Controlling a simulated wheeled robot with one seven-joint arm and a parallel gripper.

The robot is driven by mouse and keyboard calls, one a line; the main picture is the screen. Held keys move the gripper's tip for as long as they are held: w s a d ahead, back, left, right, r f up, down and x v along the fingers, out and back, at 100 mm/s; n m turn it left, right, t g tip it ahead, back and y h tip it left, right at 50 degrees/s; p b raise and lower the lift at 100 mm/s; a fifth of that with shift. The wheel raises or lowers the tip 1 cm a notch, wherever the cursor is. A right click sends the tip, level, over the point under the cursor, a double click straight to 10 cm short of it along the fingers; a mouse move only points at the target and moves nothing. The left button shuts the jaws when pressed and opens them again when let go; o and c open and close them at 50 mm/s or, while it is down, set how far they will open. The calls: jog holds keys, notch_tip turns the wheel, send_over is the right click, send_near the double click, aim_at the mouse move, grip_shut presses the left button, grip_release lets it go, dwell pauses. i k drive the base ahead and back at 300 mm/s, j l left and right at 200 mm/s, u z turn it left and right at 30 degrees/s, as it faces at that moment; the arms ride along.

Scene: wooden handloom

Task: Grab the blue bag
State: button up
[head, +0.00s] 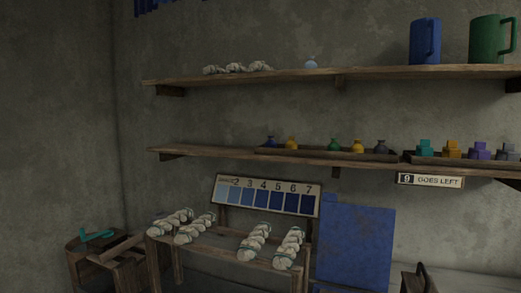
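A small dark blue bag-like pouch (270,142) with a narrow neck stands at the left end of a tray (325,154) on the lower wall shelf. A similar pale blue pouch (311,63) stands alone on the upper shelf (300,76). Both are small in the picture, and I cannot tell which one is the blue bag. My gripper is not in view.
Yellow (291,143), green (333,145) and grey (381,147) pouches share the tray. Blue (424,41) and green (491,39) jugs stand upper right. Below are a bench (222,250) with pale skeins, a numbered colour board (266,196) and a blue panel (355,243).

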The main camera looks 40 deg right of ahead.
aim_at(271, 142)
jog(key=i+j+z, duration=0.15)
jog(key=z, duration=0.3)
jog(key=i+j+z, duration=0.1)
jog(key=j+z, duration=0.15)
jog(key=z, duration=0.2)
jog(key=i+j+z, duration=0.2)
jog(key=j, duration=0.5)
jog(key=j+z, duration=0.2)
jog(key=j, duration=0.45)
jog(key=i+j+z, duration=0.2)
jog(key=j, duration=0.55)
jog(key=k, duration=0.05)
